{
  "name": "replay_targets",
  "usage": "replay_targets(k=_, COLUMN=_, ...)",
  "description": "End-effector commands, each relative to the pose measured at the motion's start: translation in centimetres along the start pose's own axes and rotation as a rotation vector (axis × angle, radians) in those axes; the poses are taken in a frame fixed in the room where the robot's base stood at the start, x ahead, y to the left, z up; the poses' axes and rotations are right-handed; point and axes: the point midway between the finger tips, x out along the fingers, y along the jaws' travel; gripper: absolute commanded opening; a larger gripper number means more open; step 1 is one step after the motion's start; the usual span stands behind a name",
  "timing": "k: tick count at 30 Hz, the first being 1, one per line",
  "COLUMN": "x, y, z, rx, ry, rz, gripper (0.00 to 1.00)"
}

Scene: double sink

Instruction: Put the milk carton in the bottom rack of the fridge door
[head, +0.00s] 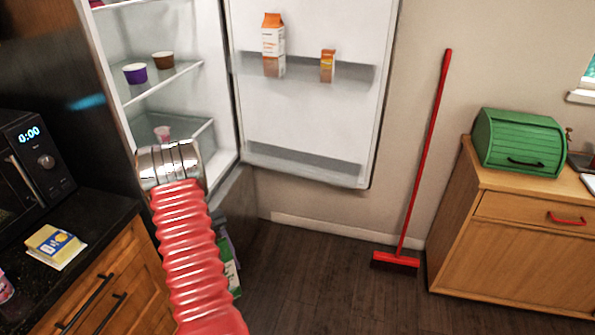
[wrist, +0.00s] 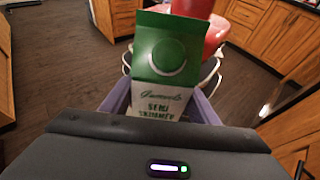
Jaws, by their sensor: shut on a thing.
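My gripper (wrist: 160,108) is shut on the green and white milk carton (wrist: 165,50), its purple fingers on both sides of it in the wrist view. In the head view, only a green and white strip of the milk carton (head: 231,275) shows to the right of my red arm, low down in front of the fridge. The arm hides the rest of the carton and most of the gripper. The fridge door (head: 330,120) stands open. Its bottom rack (head: 305,166) looks empty and is above and to the right of the carton in the picture.
The door's upper rack (head: 345,72) holds an orange and white carton (head: 273,45) and a small orange box (head: 327,66). Fridge shelves (head: 160,85) hold small tubs. A counter (head: 80,225) with a microwave (head: 30,150) is left. A red broom (head: 425,160) leans right of the door.

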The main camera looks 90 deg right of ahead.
Motion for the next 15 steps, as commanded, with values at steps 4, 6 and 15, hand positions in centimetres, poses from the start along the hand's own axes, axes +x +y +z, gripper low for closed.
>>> replay_targets(k=4, x=0.2, y=1.8, z=0.2, rx=-0.055, ry=-0.003, rz=0.136, gripper=0.0)
replay_targets(k=6, x=0.1, y=2.7, z=0.3, rx=-0.082, ry=-0.002, rz=0.201, gripper=0.0)
replay_targets(k=15, x=-0.6, y=6.5, z=0.8, rx=-0.201, ry=-0.001, rz=0.49, gripper=0.0)
